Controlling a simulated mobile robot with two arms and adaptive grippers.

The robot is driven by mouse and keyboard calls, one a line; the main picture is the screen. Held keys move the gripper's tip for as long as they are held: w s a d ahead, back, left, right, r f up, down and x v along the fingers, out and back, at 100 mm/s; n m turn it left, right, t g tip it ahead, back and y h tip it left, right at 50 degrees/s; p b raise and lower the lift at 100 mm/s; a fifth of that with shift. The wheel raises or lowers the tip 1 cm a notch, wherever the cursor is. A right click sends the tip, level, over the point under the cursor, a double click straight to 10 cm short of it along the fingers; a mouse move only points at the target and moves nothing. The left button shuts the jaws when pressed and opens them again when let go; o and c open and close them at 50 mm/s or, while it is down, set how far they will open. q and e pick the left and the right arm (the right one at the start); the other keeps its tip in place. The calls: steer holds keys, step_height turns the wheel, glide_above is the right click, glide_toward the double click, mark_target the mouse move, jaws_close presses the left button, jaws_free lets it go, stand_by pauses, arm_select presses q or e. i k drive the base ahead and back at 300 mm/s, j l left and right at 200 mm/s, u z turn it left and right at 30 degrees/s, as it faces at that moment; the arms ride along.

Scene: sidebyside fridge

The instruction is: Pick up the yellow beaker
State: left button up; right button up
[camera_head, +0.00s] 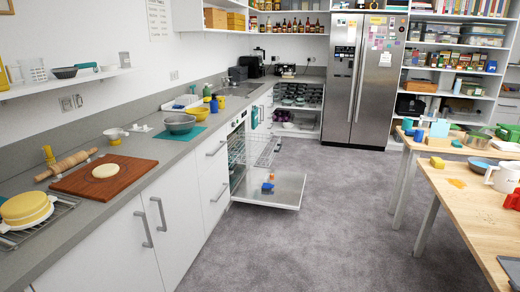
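I cannot tell for sure which thing is the yellow beaker. A small yellow item (222,102) stands on the counter near the sink, beside a blue one. A low yellow piece (198,113) lies nearer, behind the grey bowl. A slim yellow item (48,154) stands by the wall at the rolling pin. Part of a yellow object (3,76) shows on the wall shelf at the left edge. All are small in view. Neither of my grippers is in view.
The counter (110,207) also holds a yellow cake, a board with dough and bowls. The dishwasher door (290,192) hangs open low over the floor. A wooden table (470,205) with several items stands at right. The carpet (345,215) between is clear.

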mark_target(221, 100)
steer(key=i, duration=3.8)
steer(key=i+z, duration=0.15)
steer(key=i, duration=0.45)
steer(key=i+j+z, duration=0.15)
steer(key=i, duration=0.4)
